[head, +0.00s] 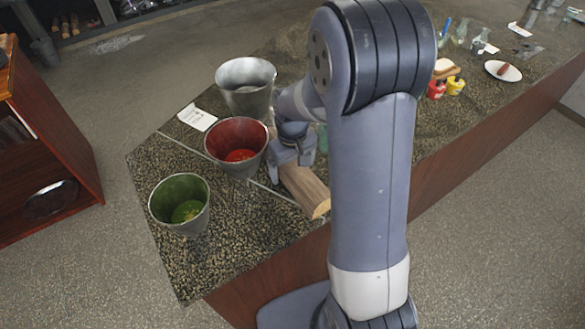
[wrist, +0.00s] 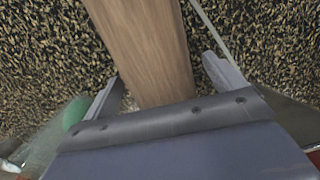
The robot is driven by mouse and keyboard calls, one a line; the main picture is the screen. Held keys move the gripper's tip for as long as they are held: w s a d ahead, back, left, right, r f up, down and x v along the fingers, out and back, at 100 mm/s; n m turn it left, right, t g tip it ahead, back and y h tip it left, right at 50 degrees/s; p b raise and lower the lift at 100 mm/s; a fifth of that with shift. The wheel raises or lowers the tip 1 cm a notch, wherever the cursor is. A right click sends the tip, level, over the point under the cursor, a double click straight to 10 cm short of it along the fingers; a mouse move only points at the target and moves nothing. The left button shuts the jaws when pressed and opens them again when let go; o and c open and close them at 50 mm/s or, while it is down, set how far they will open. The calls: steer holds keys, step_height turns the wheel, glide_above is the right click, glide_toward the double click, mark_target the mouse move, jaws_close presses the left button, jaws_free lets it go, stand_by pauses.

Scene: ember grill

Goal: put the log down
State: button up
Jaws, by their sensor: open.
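The log (head: 308,190) is a light brown split piece of wood lying on the speckled stone counter (head: 256,248), near its front edge. In the wrist view the log (wrist: 146,50) runs from the top edge down between my fingers. My gripper (head: 291,155) is over the log's far part in the head view. In the wrist view my gripper (wrist: 162,85) is open, with one finger on each side of the log and a gap visible at the right finger. My arm hides part of the counter beside the log.
A red-lined bucket (head: 222,165) stands close left of my gripper. A green-lined bucket (head: 162,213) stands at the left corner, and a plain metal bucket (head: 246,103) behind. A greenish glass item (wrist: 74,112) is beside the left finger. Bare counter lies between log and green-lined bucket.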

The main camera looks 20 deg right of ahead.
mark_target(294, 162)
steer(key=shift+c, duration=0.4)
steer(key=c, duration=1.7)
steer(key=shift+r, duration=0.25)
steer(key=shift+r+p, duration=0.2)
steer(key=shift+p, duration=0.2)
steer(key=shift+w+r+b, duration=0.1)
steer(key=shift+r+b, duration=0.1)
steer(key=shift+b, duration=0.1)
steer(key=r, duration=0.1)
steer(key=r+b, duration=0.1)
steer(key=shift+s+d+r, duration=0.1)
steer(key=shift+s+r, duration=0.25)
steer(key=shift+r, duration=0.05)
steer(key=s+d+b, duration=0.1)
steer(key=s, duration=0.4)
steer(key=s+d+b, duration=0.1)
steer(key=s+d, duration=0.1)
steer(key=s, duration=0.4)
steer(key=s+d+b, duration=0.1)
steer(key=s+d, duration=0.1)
steer(key=s, duration=0.3)
steer(key=shift+s+d, duration=0.15)
steer(key=shift+s, duration=0.15)
